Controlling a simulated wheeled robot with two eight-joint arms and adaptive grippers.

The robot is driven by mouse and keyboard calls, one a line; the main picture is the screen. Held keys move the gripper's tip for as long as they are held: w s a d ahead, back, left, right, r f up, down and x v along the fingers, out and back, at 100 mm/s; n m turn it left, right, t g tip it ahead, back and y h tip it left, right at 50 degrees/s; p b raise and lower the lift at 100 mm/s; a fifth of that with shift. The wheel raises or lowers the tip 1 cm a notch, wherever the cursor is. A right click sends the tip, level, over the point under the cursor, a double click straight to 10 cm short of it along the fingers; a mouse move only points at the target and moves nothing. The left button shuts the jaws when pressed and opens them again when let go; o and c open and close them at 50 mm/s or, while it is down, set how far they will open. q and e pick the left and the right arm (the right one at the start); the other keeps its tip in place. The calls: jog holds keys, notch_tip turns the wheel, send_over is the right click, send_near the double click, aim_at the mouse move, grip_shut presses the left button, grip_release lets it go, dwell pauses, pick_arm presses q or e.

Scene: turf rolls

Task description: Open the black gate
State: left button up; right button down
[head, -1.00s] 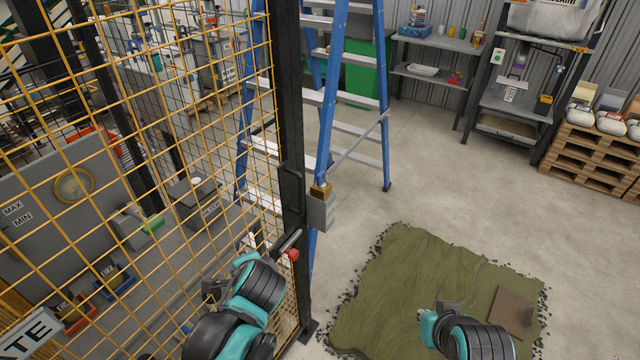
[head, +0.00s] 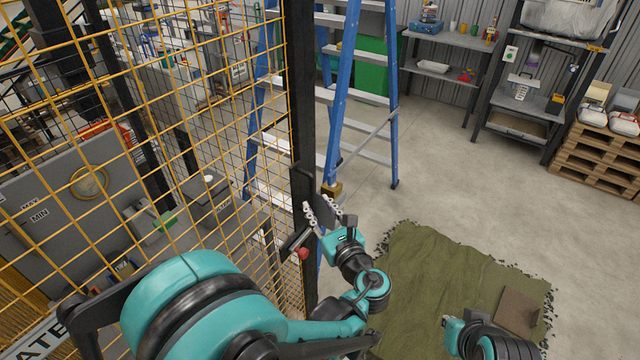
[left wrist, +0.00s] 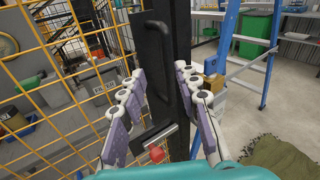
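The black gate's dark upright (head: 300,130) stands beside yellow mesh (head: 200,100) in the head view. A black vertical pull handle (left wrist: 160,50) and a latch bar with a red knob (head: 302,253) are on it; the knob also shows in the left wrist view (left wrist: 157,154). My left gripper (head: 330,212) is open at the upright, above the knob. In the left wrist view the upright and handle show between its spread fingers (left wrist: 160,80); contact cannot be told. My right arm (head: 480,338) is at the lower right, its fingers not distinguishable.
A brass-coloured block (head: 332,190) shows just right of the upright. A blue stepladder (head: 340,100) stands close behind. A green turf sheet (head: 440,275) lies on the floor, right of my left arm. Open concrete floor (head: 460,180) lies beyond. Shelves (head: 450,85) and pallets (head: 600,155) line the back.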

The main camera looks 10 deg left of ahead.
aim_at(314, 189)
pick_arm(q)
jog(key=shift+m+t, duration=0.4)
jog(key=shift+m, duration=0.2)
jog(key=x, duration=0.4)
jog(key=d+b+x, duration=0.1)
jog(key=x, duration=0.2)
jog(key=shift+w+a+r, duration=0.1)
jog(key=shift+w+r, duration=0.2)
jog(key=shift+w, duration=0.1)
grip_shut()
